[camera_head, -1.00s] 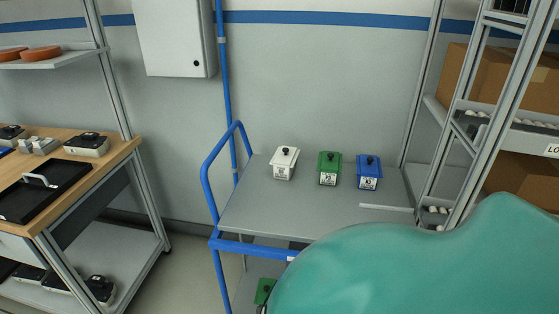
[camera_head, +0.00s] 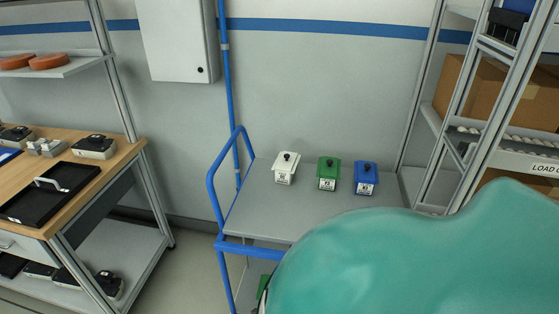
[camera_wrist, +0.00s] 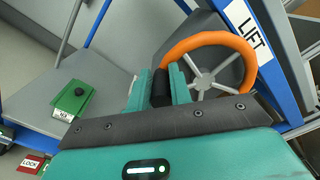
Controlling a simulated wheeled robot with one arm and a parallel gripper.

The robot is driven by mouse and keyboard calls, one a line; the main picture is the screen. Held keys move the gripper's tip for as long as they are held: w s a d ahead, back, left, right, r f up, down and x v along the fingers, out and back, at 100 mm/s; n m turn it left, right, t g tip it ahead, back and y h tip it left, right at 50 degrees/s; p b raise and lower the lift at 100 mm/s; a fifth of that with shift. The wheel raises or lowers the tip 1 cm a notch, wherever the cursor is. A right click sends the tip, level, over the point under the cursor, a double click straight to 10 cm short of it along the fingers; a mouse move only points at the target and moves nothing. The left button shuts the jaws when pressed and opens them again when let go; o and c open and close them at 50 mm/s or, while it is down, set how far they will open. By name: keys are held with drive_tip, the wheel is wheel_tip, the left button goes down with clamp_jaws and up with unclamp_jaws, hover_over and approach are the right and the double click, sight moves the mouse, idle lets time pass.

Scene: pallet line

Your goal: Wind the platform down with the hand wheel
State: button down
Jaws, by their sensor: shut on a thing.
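The hand wheel (camera_wrist: 238,46) is an orange ring with grey spokes, seen in the wrist view on the blue frame beside a white LIFT label (camera_wrist: 250,32). My gripper (camera_wrist: 161,90) is shut on the wheel's black handle (camera_wrist: 160,85) at the rim's left side. In the head view my teal arm cover (camera_head: 420,265) fills the lower right and hides the wheel and gripper. A grey platform (camera_head: 265,205) with blue rails bears a white, a green and a blue box. I cannot tell whether this is the platform the wheel moves.
A wooden bench (camera_head: 118,155) with a black tray (camera_head: 50,190) stands at the left. A metal rack (camera_head: 500,100) with cardboard boxes (camera_head: 530,95) stands at the right. In the wrist view a green box (camera_wrist: 76,98) and a red LOCK tag (camera_wrist: 30,163) lie at the left.

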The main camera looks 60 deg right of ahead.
drive_tip(key=shift+s+d+f+n+h+p, duration=0.1)
drive_tip(key=shift+s+d+f+n+p, duration=0.35)
drive_tip(key=shift+n, duration=0.8)
drive_tip(key=shift+s+d+f+n+h+p, duration=0.1)
drive_tip(key=shift+s+d+f+n+p, duration=0.2)
drive_tip(key=shift+s+d+n+p, duration=0.7)
drive_tip(key=shift+s+d+f+n+h+p, duration=0.1)
drive_tip(key=shift+s+f+n+p, duration=0.25)
drive_tip(key=shift+n, duration=1.2)
drive_tip(key=shift+s, duration=0.2)
drive_tip(key=c, duration=1.3)
unclamp_jaws()
drive_tip(key=shift+d, duration=0.1)
drive_tip(key=b+v, duration=0.4)
drive_tip(key=v, duration=1.3)
drive_tip(key=shift+w+a, duration=0.15)
drive_tip(key=shift+a, duration=0.15)
